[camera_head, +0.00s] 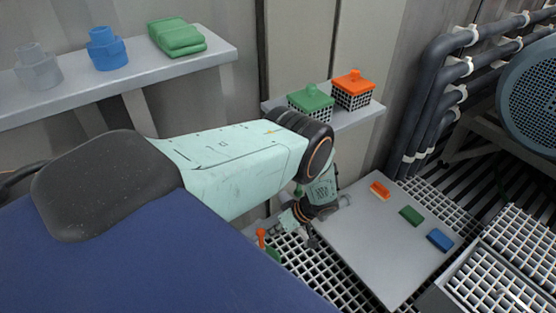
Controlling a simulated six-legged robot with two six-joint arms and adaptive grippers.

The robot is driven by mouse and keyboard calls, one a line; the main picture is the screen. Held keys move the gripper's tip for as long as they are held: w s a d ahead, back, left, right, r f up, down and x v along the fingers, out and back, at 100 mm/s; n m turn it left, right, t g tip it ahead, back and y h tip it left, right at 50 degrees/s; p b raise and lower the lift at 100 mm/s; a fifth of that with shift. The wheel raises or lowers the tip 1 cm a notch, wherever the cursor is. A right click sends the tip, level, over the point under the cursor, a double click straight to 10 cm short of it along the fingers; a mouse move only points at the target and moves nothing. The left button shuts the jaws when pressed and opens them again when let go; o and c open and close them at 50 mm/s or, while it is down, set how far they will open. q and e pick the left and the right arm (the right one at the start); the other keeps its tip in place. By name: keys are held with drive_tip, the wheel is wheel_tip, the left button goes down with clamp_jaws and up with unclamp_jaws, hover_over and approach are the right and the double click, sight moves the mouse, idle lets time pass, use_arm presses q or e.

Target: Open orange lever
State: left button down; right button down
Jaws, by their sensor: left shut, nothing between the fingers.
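A small upright orange piece with a rounded top, which looks like the orange lever (261,236), shows just beyond the edge of my blue body. Its lower part is hidden. My left arm reaches in from the left and bends downward. My left gripper (311,241) is at its end, shut and empty, pointing down a little to the right of the orange piece and apart from it. My right gripper is not in view.
A grey panel (365,240) right of my gripper carries orange (380,190), green (411,215) and blue (440,240) blocks. Green (311,100) and orange (352,90) baskets stand on a shelf behind. White grating (292,258) lies below. Dark pipes (425,100) run at right.

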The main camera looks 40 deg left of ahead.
use_arm(q)
drive_tip(key=shift+a, duration=0.1)
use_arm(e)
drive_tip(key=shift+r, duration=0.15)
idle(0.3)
use_arm(q)
drive_tip(key=shift+s+t+p, duration=0.3)
drive_tip(key=shift+p, duration=0.2)
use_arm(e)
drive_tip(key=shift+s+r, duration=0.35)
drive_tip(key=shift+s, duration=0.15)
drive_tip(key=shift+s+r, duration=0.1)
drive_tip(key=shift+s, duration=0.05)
